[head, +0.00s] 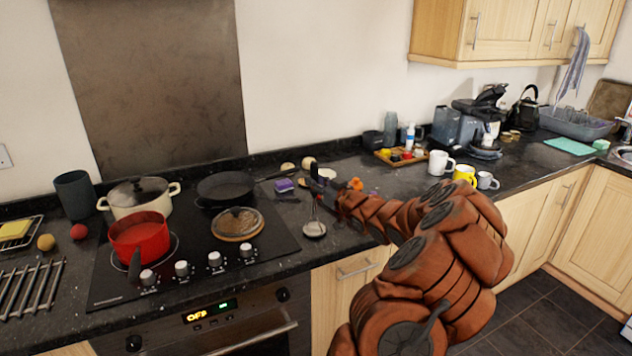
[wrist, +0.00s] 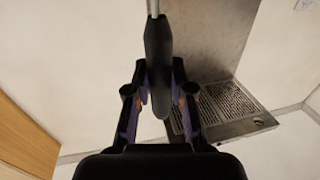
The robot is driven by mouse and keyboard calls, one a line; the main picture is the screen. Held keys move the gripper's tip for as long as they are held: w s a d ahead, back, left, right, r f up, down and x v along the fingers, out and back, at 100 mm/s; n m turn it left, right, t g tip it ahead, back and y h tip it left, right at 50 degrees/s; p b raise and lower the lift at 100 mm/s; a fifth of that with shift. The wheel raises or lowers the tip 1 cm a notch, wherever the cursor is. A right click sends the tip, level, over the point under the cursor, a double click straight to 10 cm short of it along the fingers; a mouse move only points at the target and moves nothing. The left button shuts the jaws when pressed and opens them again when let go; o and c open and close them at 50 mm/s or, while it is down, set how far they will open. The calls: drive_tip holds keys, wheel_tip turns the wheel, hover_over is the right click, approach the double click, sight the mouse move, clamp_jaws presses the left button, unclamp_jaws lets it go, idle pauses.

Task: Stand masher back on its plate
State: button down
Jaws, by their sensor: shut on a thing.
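The masher has a black handle (wrist: 158,60) and a thin metal shaft (wrist: 153,8) in the wrist view. My gripper (wrist: 156,85) is shut on the handle, with a finger on each side. In the head view my gripper (head: 320,178) is over the counter right of the hob, and the masher's shaft (head: 314,208) points down below it, about upright. A small round pale-grey disc (head: 314,230) is at the shaft's lower end. I cannot tell whether it is the masher's head, the plate or both together, nor whether they touch.
The hob to the left holds a red pot (head: 140,238), a cream pot (head: 138,197), a black frying pan (head: 226,187) and a lidded pan (head: 238,223). A purple sponge (head: 284,185) lies behind the disc. Mugs (head: 440,163) and a wooden tray (head: 400,158) stand to the right.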

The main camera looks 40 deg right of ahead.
drive_tip(key=shift+f+b, duration=0.3)
drive_tip(key=shift+f, duration=0.05)
idle(0.4)
drive_tip(key=c, duration=0.9)
unclamp_jaws()
drive_tip(key=shift+c, duration=0.2)
drive_tip(key=s+a, duration=0.1)
drive_tip(key=s, duration=1.1)
drive_tip(key=shift+a, duration=0.25)
drive_tip(key=shift+w, duration=0.15)
